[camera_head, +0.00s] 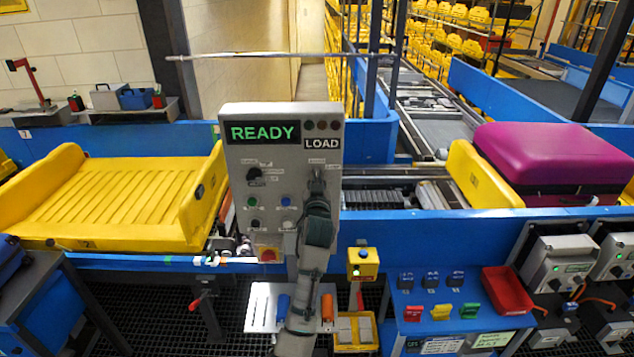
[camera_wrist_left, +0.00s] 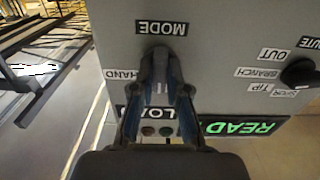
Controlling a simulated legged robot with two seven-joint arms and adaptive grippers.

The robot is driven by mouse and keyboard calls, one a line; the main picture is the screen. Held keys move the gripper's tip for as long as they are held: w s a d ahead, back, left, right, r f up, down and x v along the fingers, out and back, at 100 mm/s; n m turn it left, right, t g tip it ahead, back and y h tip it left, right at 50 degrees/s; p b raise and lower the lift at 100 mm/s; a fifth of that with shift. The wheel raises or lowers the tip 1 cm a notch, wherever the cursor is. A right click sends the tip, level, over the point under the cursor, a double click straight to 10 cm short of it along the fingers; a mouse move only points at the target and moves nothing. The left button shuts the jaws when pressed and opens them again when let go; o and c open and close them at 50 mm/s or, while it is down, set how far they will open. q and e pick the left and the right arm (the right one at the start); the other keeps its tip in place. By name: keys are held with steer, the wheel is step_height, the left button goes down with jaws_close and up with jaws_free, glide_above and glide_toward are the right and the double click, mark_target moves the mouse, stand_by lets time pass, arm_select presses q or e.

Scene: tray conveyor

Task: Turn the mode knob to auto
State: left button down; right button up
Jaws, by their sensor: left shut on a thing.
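The grey control panel (camera_head: 274,218) stands upright in front of me with a green READY display (camera_head: 263,133) and a LOAD display (camera_head: 321,143). My left gripper (camera_head: 318,188) reaches up to its right half and is shut at the mode knob, below the LOAD display. In the left wrist view, which is upside down, the fingertips (camera_wrist_left: 161,62) close on the knob beside the MODE label (camera_wrist_left: 162,28). A HAND label (camera_wrist_left: 122,74) lies to one side. The fingers hide most of the knob, so I cannot tell its pointer direction. My right gripper is not in view.
A black route knob (camera_wrist_left: 298,73) with labels sits beside the gripper on the panel. A yellow tray (camera_head: 120,195) is left of the panel. A purple suitcase (camera_head: 555,155) lies at right. A yellow button box (camera_head: 363,263) stands low at the right.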

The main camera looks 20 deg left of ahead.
arm_select(q)
steer(key=shift+f, duration=0.3)
steer(key=c, duration=1.4)
jaws_free()
steer(key=shift+o, duration=1.2)
steer(key=shift+d+r, duration=0.1)
steer(key=shift+r, duration=0.05)
steer(key=v, duration=1.2)
